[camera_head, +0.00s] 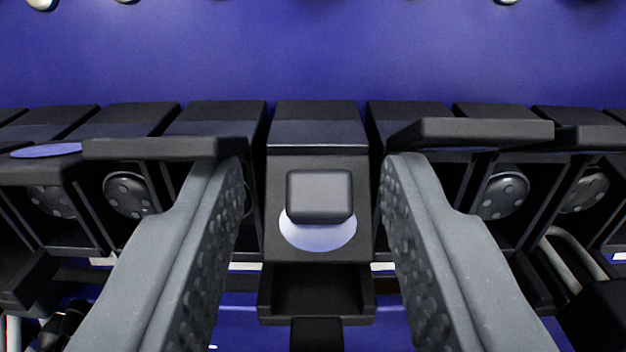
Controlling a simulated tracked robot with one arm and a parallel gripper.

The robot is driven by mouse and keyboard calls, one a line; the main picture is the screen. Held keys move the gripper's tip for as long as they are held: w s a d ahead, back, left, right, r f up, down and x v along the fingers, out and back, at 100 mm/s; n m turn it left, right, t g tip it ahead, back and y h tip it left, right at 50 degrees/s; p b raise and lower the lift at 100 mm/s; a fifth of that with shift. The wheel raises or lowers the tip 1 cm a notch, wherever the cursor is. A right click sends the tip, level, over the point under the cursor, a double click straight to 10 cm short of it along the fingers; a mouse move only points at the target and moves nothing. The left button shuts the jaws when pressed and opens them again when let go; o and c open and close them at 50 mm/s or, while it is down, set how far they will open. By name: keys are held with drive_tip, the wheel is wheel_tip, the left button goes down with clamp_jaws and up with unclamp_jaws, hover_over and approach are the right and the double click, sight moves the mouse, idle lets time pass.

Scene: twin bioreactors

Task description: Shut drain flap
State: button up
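A dark flap (283,172) with a pale round disc (318,235) and a black square knob (320,195) is in the middle of the view. It hangs down over the front of its housing and looks shut or nearly shut; a small gap cannot be ruled out. My gripper (315,180) is open, with one grey finger on each side of this flap and knob. Nothing is held between the fingers. I cannot tell whether either finger touches the flap's sides.
Raised flaps stand out at the left (150,149) and right (470,132), near my fingers. Round perforated fittings show under them, at the left (128,193) and right (503,195). A dark open tray (316,294) lies below the middle flap. A blue wall (315,50) is behind.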

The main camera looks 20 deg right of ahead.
drive_tip(key=c, duration=0.7)
drive_tip(key=shift+o, duration=0.2)
